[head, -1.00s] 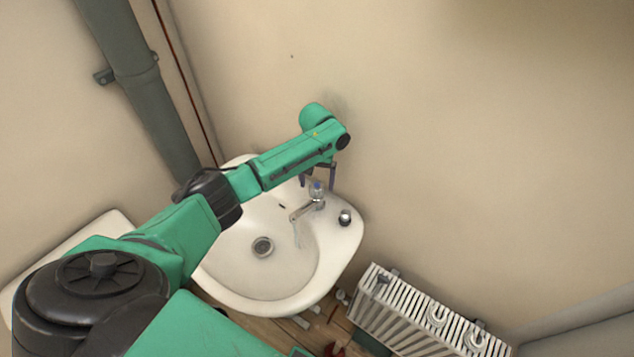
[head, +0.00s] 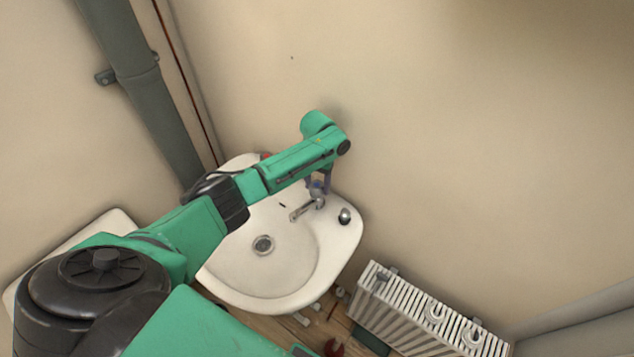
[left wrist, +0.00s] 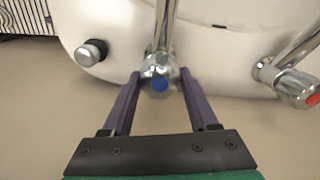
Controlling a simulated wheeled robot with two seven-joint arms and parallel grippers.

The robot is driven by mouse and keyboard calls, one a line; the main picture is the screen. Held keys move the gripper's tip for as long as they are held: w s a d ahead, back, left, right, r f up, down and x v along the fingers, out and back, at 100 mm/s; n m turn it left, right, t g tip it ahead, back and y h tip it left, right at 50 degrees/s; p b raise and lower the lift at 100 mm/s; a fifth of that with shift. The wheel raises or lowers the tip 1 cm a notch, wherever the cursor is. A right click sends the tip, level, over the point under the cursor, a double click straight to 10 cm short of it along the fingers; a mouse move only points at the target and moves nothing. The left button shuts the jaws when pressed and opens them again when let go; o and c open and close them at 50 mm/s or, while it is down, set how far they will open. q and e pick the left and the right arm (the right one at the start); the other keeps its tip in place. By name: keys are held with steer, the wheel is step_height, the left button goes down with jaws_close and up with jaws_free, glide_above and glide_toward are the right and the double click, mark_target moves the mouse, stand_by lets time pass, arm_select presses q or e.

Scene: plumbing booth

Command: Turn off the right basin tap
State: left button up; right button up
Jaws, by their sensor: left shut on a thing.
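The right basin tap (head: 307,208) is chrome with a blue-capped handle and sits at the back right of the white basin (head: 230,280). Its blue cap (left wrist: 159,85) shows in the left wrist view. My left gripper (head: 319,184) comes down over the handle from the wall side. In the left wrist view its purple fingers (left wrist: 160,76) are shut on the handle, one on each side. No water shows below the spout. My right gripper is not in view.
A second chrome tap with a red cap (left wrist: 312,98) stands to the side; my arm mostly hides it in the head view. A white radiator (head: 420,315) is at lower right.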

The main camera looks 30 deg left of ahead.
mark_target(317, 183)
arm_select(q)
steer(key=o, duration=1.4)
step_height(317, 183, up, 15)
steer(key=shift+f+b, duration=0.2)
steer(key=shift+b, duration=0.95)
